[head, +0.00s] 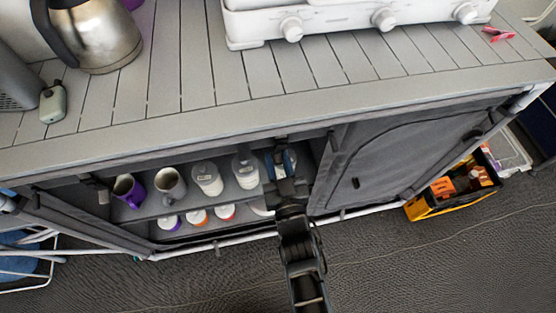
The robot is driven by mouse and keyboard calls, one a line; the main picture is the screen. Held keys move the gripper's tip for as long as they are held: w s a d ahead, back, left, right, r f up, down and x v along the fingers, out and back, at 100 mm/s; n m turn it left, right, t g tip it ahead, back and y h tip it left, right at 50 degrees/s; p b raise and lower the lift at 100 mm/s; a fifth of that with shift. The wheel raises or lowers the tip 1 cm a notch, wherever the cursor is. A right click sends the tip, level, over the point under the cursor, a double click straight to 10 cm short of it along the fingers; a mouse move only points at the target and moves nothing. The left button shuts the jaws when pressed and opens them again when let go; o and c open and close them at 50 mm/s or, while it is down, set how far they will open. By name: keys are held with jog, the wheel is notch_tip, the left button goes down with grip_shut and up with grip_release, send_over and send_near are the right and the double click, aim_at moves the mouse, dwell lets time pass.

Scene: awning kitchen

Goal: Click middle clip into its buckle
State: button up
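My gripper (284,166) is at the front of the fabric cupboard, near its middle and just below the worktop's front edge. The arm comes up from the bottom of the picture and covers part of the shelf behind. The fingertips are small and dark against the dark opening, so I cannot tell whether they are open or shut. A small dark piece (281,141) shows under the worktop edge just above the gripper; it may be part of the middle clip or buckle, but I cannot tell. I cannot make out a separate clip and buckle there.
The open left section holds a purple mug (128,190), a grey mug (171,186) and several jars. The right fabric door (395,155) is closed. A kettle (95,35) and a white stove (350,20) stand on the worktop (200,85). An orange-black crate (450,200) sits at the right.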

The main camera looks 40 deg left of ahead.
grip_shut()
jog(key=s+d+r+p, duration=0.3)
jog(key=d+r+p, duration=0.1)
jog(key=r+p, duration=0.5)
jog(key=shift+s, duration=0.2)
jog(key=shift+o, duration=2)
grip_release()
jog(key=shift+s, duration=0.1)
jog(key=v, duration=0.7)
jog(key=shift+s+d, duration=0.2)
jog(key=shift+d, duration=0.05)
